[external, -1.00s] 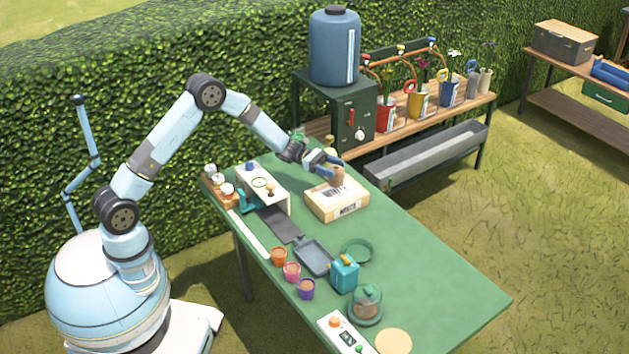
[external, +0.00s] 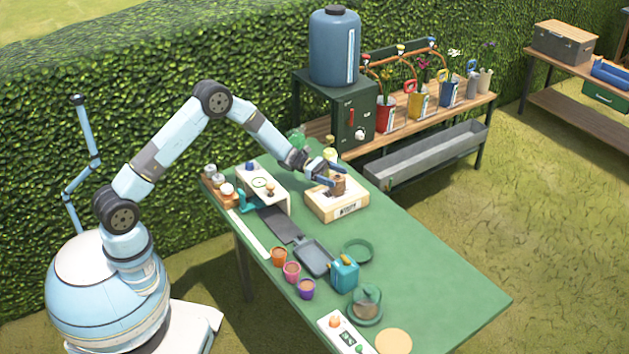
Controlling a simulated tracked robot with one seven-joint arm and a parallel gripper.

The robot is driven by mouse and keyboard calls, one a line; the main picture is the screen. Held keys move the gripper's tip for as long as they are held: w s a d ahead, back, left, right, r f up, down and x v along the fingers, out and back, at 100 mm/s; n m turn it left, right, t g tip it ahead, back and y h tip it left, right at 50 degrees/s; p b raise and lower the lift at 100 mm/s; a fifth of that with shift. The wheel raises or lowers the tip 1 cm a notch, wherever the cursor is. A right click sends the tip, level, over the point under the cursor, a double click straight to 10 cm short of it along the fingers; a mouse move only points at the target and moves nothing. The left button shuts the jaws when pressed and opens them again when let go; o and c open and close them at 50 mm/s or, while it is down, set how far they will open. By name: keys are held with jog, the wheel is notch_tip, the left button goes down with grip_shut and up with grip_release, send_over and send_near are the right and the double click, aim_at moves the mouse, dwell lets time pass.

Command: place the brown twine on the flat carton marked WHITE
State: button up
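The brown twine (external: 339,186) is a small upright roll standing on top of the flat carton (external: 322,207). The carton is pale tan and lies on the green table, with dark lettering on its front side too small to read surely. My gripper (external: 331,174) is just above and behind the twine at its upper left. Whether a finger still touches the twine is hard to see.
A white stand (external: 277,190) is left of the carton. The table's right side is clear.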

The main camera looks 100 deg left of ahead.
jog(key=shift+o, duration=0.5)
jog(key=shift+s+a, duration=0.1)
jog(key=shift+s, duration=0.05)
jog(key=v, duration=1.1)
jog(key=shift+s, duration=0.3)
